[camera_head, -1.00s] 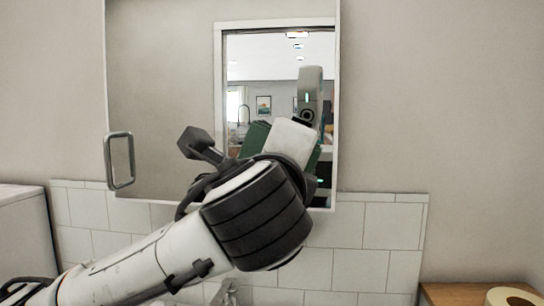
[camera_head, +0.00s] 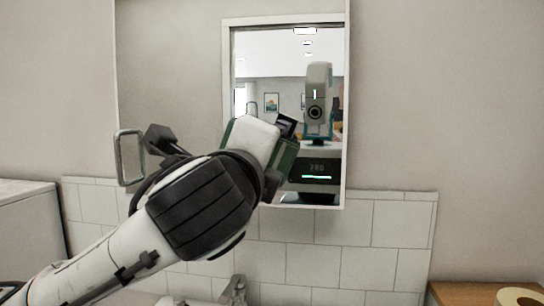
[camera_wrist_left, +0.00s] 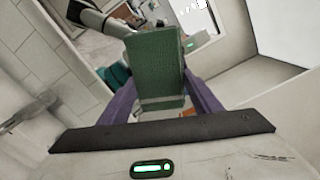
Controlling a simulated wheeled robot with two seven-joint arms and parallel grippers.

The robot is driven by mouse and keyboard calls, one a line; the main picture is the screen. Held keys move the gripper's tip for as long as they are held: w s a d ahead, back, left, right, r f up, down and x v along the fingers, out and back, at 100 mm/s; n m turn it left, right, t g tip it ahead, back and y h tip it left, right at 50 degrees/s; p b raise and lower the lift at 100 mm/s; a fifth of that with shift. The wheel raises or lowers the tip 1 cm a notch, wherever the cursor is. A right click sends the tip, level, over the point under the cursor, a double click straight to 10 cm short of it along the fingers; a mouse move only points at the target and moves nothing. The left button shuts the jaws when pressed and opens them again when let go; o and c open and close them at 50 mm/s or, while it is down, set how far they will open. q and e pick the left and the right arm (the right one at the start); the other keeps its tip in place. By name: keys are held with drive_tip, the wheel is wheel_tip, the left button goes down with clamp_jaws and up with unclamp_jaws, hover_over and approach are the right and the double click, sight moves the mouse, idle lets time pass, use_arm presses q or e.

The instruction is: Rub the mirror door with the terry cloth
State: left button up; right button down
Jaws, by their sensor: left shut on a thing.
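The mirror door (camera_head: 170,70) hangs on the wall, with a metal loop handle (camera_head: 130,158) at its lower left. My left gripper (camera_head: 256,136) is in front of the lower middle of the mirror, its back to the head camera. In the left wrist view my left gripper (camera_wrist_left: 160,88) is shut on the green terry cloth (camera_wrist_left: 153,65), which looks like a thick block between the purple fingers. In the head view the gripper hides most of the cloth; green shows at its sides. I cannot tell whether the cloth touches the glass. My right gripper is not in view.
The mirror reflects my head and the room. White tiles (camera_head: 340,240) line the wall below it, with a metal faucet (camera_head: 234,290) at the bottom. A white cabinet (camera_head: 28,225) stands at left, and a wooden surface with a roll (camera_head: 518,298) at lower right.

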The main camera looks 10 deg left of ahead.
use_arm(q)
drive_tip(key=a, duration=0.7)
drive_tip(key=shift+p, duration=0.3)
idle(0.3)
drive_tip(key=shift+s+p, duration=0.35)
drive_tip(key=shift+s, duration=2.6)
drive_tip(key=shift+s+a+p, duration=0.1)
drive_tip(key=shift+s+p, duration=0.4)
drive_tip(key=shift+s, duration=1)
